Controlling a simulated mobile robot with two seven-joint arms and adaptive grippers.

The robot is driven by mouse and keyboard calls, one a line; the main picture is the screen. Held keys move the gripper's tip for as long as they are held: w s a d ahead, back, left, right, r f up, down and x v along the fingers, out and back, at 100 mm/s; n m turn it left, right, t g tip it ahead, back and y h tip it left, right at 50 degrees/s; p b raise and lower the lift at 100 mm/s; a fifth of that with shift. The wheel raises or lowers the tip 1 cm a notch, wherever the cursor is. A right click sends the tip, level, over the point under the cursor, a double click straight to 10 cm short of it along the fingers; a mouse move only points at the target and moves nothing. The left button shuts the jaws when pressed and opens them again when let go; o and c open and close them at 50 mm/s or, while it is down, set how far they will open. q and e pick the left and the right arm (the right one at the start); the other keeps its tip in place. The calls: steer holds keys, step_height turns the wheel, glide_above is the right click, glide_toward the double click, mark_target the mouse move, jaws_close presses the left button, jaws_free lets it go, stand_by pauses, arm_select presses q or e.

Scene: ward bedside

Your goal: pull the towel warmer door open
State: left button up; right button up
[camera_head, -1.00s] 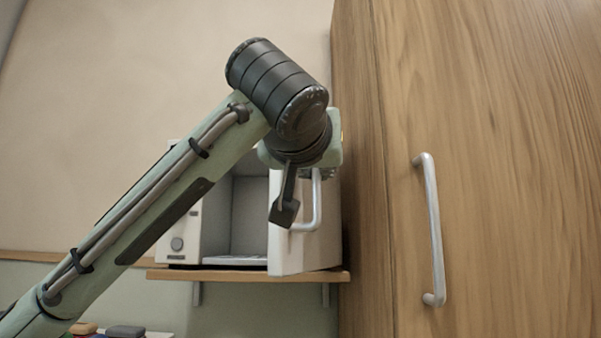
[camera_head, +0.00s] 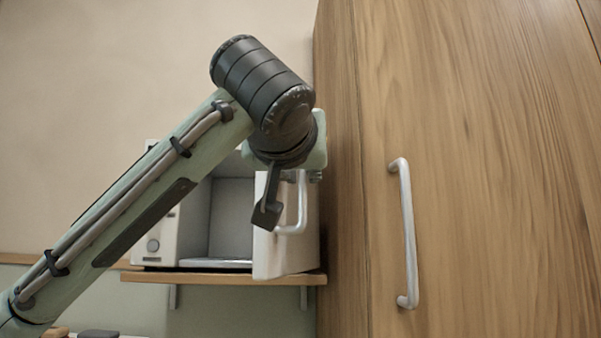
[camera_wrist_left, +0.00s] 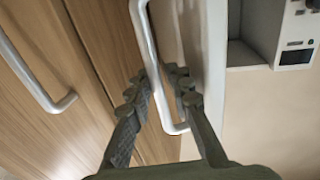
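The towel warmer (camera_head: 168,237) is a white box on a wall shelf. Its door (camera_head: 268,250) stands swung open toward me, and the grey inside shows. The door has a pale bar handle (camera_head: 302,207), also seen in the left wrist view (camera_wrist_left: 147,40). My left gripper (camera_head: 290,195) is at the handle; in the left wrist view its two dark fingers (camera_wrist_left: 160,78) lie either side of the bar, apart, so it looks open around the handle. Firm contact cannot be made out. My right gripper is not in view.
A tall wooden cabinet (camera_head: 470,200) with its own metal handle (camera_head: 408,235) stands close on the right of the warmer. The wooden shelf (camera_head: 225,279) carries the warmer. Small items (camera_head: 98,333) show at the bottom left. The wall at left is clear.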

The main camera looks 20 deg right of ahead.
arm_select(q)
steer(key=v, duration=0.7)
steer(key=shift+s, duration=0.1)
stand_by(0.4)
